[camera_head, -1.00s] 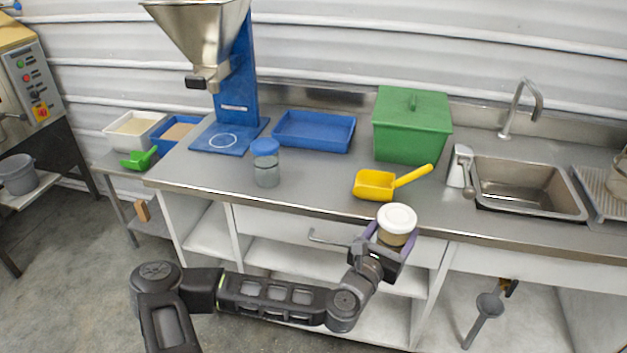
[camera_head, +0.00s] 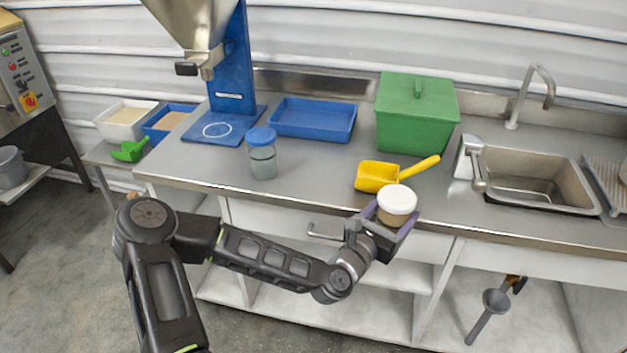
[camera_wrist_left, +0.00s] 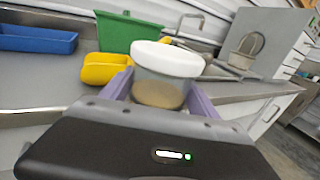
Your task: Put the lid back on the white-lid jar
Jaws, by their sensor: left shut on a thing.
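The white-lid jar (camera_head: 396,207) is a clear jar with tan contents, and its white lid (camera_head: 397,197) sits on top of it. My left gripper (camera_head: 390,223) is shut on this jar, with purple fingers on either side of it. The jar is upright or nearly so, at the counter's front edge. In the left wrist view the jar (camera_wrist_left: 160,92) stands between the fingers, with the lid (camera_wrist_left: 168,59) covering its mouth. Whether the lid is fully seated I cannot tell. My right gripper is not in view.
A yellow scoop (camera_head: 378,177) lies just behind the jar. A blue-lid jar (camera_head: 262,160), a blue tray (camera_head: 313,133) and a green box (camera_head: 416,120) stand on the counter (camera_head: 320,180). The hopper (camera_head: 200,20) is at left and the sink (camera_head: 535,175) at right. The counter's middle is clear.

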